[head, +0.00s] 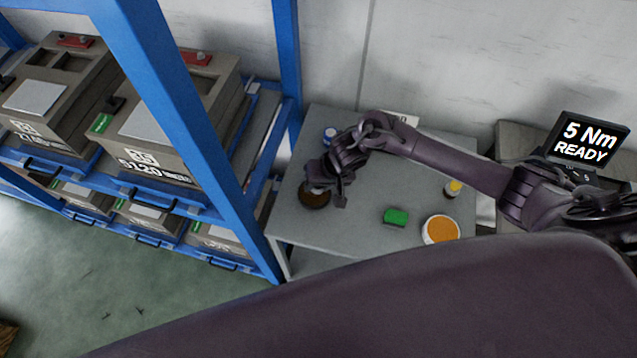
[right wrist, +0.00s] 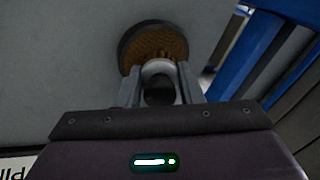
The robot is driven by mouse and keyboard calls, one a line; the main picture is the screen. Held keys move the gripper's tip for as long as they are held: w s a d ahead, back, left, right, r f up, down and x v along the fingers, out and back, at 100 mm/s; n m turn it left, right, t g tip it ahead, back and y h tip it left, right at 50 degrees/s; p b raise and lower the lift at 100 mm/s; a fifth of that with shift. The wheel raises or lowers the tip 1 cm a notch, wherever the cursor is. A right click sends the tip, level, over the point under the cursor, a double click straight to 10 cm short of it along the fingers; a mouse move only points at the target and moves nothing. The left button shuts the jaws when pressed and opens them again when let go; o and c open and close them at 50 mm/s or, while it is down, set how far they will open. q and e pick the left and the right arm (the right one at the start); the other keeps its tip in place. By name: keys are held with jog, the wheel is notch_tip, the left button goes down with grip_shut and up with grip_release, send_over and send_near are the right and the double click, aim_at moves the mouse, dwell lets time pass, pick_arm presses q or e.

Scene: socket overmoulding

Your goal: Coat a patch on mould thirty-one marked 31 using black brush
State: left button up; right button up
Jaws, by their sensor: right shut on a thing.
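My right gripper (head: 328,184) is over a dark round dish (head: 313,196) with brown contents at the left of the grey table. In the right wrist view the gripper (right wrist: 159,92) is shut on a short pale grey piece with a black end (right wrist: 160,91), which I take to be the black brush. Brown bristle-like tips show at its far end, over the dish (right wrist: 128,44); I cannot tell whether they touch it. My left gripper is not in view. No mould clearly marked 31 can be read.
Grey moulds (head: 150,140) sit on a blue rack (head: 180,110) at the left, one reading 5120. A screen (head: 588,140) reads 5 Nm READY.

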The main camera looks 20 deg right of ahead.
jog(key=shift+s+f+p, duration=0.1)
jog(key=shift+p, duration=0.3)
dwell(1.5)
notch_tip(320, 180, up, 7)
jog(key=p, duration=0.9)
dwell(0.8)
